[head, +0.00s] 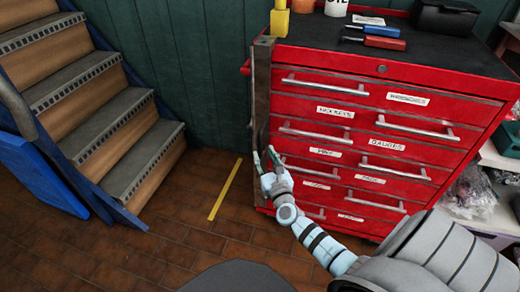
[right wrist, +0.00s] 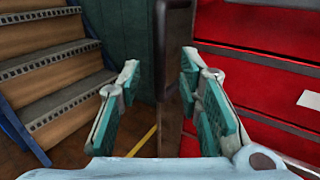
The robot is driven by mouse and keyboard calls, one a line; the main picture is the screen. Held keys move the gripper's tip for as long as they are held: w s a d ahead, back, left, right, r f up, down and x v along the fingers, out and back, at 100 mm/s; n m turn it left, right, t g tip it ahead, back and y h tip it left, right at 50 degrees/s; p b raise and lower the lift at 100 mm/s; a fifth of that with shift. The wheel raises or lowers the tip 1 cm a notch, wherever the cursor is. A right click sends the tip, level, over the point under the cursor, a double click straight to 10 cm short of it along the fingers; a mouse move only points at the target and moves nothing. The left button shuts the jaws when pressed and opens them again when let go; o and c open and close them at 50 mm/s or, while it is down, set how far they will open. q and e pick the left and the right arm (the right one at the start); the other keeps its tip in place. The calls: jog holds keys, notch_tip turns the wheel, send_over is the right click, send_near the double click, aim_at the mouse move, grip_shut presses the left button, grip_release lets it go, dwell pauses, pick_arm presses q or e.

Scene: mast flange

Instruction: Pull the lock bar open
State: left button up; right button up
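The lock bar (head: 261,88) is a dark, upright metal strip along the left front edge of the red tool cabinet (head: 350,95). In the right wrist view, the bar (right wrist: 178,40) runs down the middle, with a dark, rounded handle-like part on its left side. My right gripper (head: 265,156) is at the lower part of the bar. In the right wrist view, the gripper (right wrist: 160,78) is open, with one green-padded finger on each side of the bar's line. I cannot tell whether the bar is between the pads or just beyond them. My left gripper is not in view.
Several drawers with silver handles (head: 325,87) fill the cabinet front right of the bar. Tools (head: 384,43) and a yellow object (head: 279,20) are on top. Wooden stairs (head: 90,100) stand left. The brick floor around the yellow stripe (head: 225,190) is clear.

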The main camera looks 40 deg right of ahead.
aim_at(261, 148)
jog(key=b+x, duration=0.1)
jog(key=x, duration=0.4)
jog(key=shift+f, duration=0.2)
jog(key=shift+w+r+b, duration=0.1)
jog(key=shift+w+b, duration=0.2)
jog(key=shift+w, duration=0.05)
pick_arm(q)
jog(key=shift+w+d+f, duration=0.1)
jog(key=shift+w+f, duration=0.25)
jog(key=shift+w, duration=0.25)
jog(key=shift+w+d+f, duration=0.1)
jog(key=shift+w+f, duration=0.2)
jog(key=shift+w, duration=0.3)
pick_arm(e)
grip_shut()
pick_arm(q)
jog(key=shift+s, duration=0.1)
